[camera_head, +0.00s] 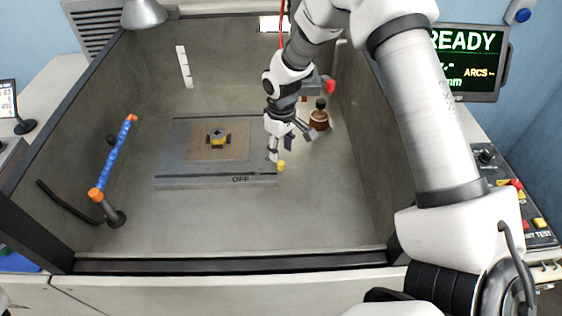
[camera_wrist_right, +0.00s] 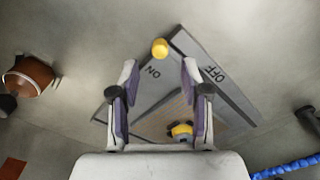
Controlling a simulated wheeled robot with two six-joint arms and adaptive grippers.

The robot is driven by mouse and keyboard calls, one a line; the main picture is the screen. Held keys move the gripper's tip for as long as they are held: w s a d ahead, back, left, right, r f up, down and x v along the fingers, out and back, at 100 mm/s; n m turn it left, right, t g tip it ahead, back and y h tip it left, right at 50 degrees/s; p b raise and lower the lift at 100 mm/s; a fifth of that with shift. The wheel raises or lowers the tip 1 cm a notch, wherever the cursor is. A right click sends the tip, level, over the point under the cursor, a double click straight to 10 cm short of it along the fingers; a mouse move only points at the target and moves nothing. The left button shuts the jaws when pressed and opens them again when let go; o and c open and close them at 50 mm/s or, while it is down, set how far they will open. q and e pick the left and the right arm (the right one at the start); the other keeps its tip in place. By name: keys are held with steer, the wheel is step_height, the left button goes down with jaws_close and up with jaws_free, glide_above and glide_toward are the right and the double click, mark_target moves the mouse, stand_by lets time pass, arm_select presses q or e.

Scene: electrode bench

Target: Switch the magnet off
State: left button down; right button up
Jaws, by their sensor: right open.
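The magnet is a flat grey block (camera_head: 175,181) with a thin-lined orange top, on the floor of the grey bay. OFF is written on its front edge, and both ON and OFF show in the wrist view on its side faces (camera_wrist_right: 222,85). A yellow knob (camera_head: 281,166) stands at its right end; in the wrist view the knob (camera_wrist_right: 160,48) is beside the ON mark. A black and yellow part (camera_head: 219,138) sits on the magnet. My right gripper (camera_head: 291,146) is open and empty above the right end, with the knob just beyond its fingertips (camera_wrist_right: 160,76). My left gripper is out of view.
A brown bottle (camera_head: 319,119) stands just right of my right gripper. A blue bar with orange ends (camera_head: 113,157) stands on a post at the left. Dark walls enclose the bay. The front floor is clear. A monitor (camera_head: 468,62) reads READY.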

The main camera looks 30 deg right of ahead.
mark_target(281, 163)
step_height(281, 163, down, 6)
steer(key=shift+r+p, duration=0.1)
steer(key=shift+p, duration=0.45)
jaws_close()
